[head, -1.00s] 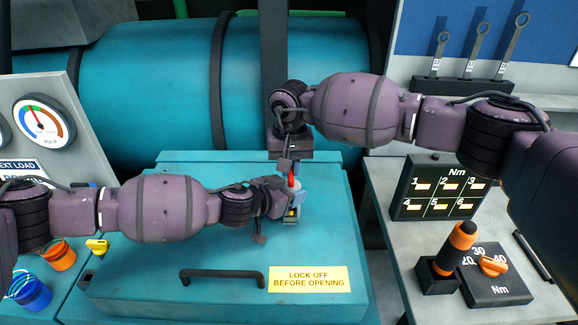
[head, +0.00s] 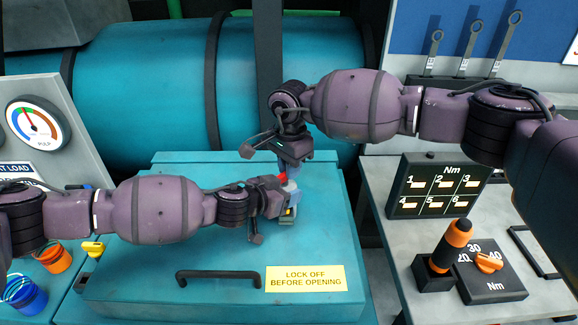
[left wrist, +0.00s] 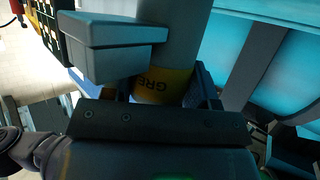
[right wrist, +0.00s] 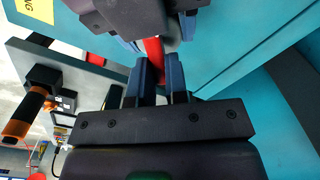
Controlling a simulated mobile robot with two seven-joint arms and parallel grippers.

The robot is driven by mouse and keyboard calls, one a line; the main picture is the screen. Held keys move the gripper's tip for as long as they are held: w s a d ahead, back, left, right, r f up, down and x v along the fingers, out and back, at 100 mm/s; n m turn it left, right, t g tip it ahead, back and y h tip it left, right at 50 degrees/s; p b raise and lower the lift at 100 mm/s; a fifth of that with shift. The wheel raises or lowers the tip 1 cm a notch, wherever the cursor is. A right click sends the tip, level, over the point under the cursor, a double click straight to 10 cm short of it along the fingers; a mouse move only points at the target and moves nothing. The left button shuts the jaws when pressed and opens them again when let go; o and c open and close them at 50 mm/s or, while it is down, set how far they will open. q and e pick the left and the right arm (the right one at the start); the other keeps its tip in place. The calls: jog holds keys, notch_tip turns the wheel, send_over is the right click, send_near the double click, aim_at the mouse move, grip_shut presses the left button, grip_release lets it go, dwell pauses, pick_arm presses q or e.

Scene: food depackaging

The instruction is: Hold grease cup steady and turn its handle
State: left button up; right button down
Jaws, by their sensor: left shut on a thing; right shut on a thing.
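The grease cup (left wrist: 172,40) is a grey cylinder with a yellow label, partly reading "GRE", in the left wrist view. My left gripper (head: 287,203) is shut around its labelled part, above the teal lid. The cup's red handle (right wrist: 153,50) shows between the blue fingers of my right gripper (right wrist: 160,80) in the right wrist view. My right gripper is shut on the handle from above, and the handle's red end (head: 282,177) shows in the head view. The fingers hide much of the cup and handle.
A black bar handle (head: 220,275) and a yellow lock-off sign (head: 305,278) are on the teal lid (head: 130,295). An orange-handled tool (head: 452,240) stands at the right. Blue (head: 28,293) and orange (head: 55,259) cups are at the left. The two grippers are very close together.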

jog(key=shift+s+m, duration=0.15)
jog(key=shift+m, duration=1.15)
jog(key=c, duration=1.4)
grip_release()
jog(key=shift+r, duration=0.1)
notch_tip(320, 180, up, 12)
